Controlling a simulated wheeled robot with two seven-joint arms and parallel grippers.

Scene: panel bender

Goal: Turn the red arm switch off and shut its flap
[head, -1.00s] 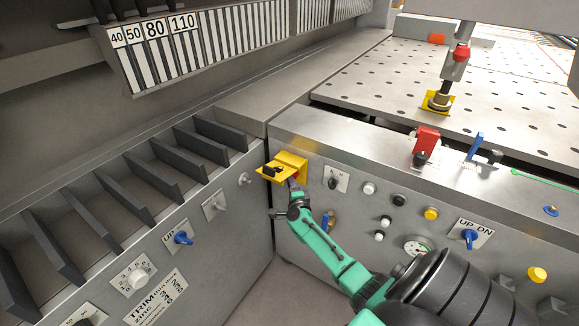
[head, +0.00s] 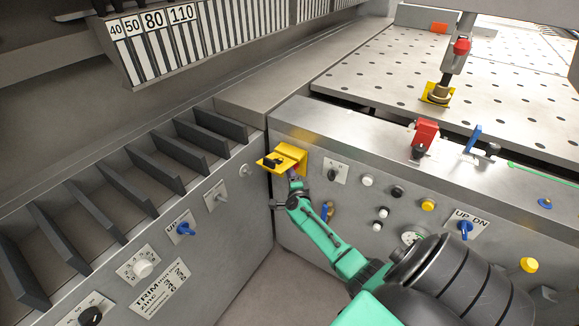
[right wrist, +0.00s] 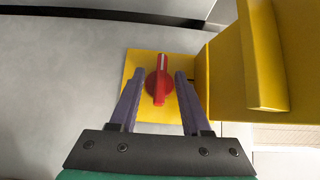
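The red switch knob (right wrist: 158,84) sits on a yellow plate (right wrist: 133,68) in the right wrist view. Its white line points up in the picture. The yellow flap (right wrist: 233,70) stands open, jutting out from the panel on the right there. In the head view the flap (head: 290,152) sticks out of the cabinet front, with a black piece on it. My right gripper (right wrist: 160,74) is open, one purple finger on each side of the knob; contact cannot be told. In the head view the right gripper (head: 294,177) is just below the flap, which hides the knob. My left gripper is out of view.
Right of the flap are a black selector (head: 332,174), push buttons and a blue UP/DN switch (head: 466,229). A red cover (head: 425,132) stands on the cabinet's top edge. The slotted side panel (head: 206,190) meets the cabinet at a corner close to the flap.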

